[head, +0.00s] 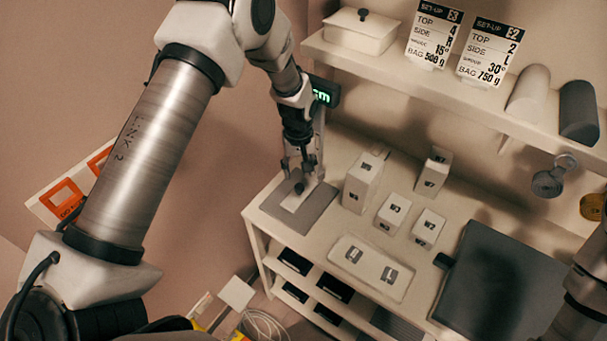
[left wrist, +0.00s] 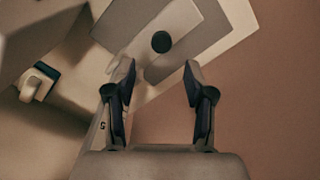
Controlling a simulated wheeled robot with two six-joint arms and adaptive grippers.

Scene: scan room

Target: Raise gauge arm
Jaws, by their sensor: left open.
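The gauge has a grey base plate (head: 322,206), a post, and a dark display with green characters (head: 325,92). A pale flat piece with a dark round knob (head: 299,187), which looks like the gauge arm, lies low over the base plate. My left gripper (head: 302,171) is open and points down just above the knob. In the left wrist view, the knob (left wrist: 161,42) shows beyond the open fingertips (left wrist: 159,70), roughly centred between them, with nothing held. My left arm partly hides the gauge post. My right arm shows at the right edge; its gripper is out of view.
Several pale numbered blocks (head: 365,181) stand right of the gauge. A pale tray (head: 343,247) lies in front, and a dark flat panel (head: 495,285) lies at right. A shelf (head: 440,92) above holds a lidded box (head: 360,32), cards and rolls. Open slots sit below the tabletop.

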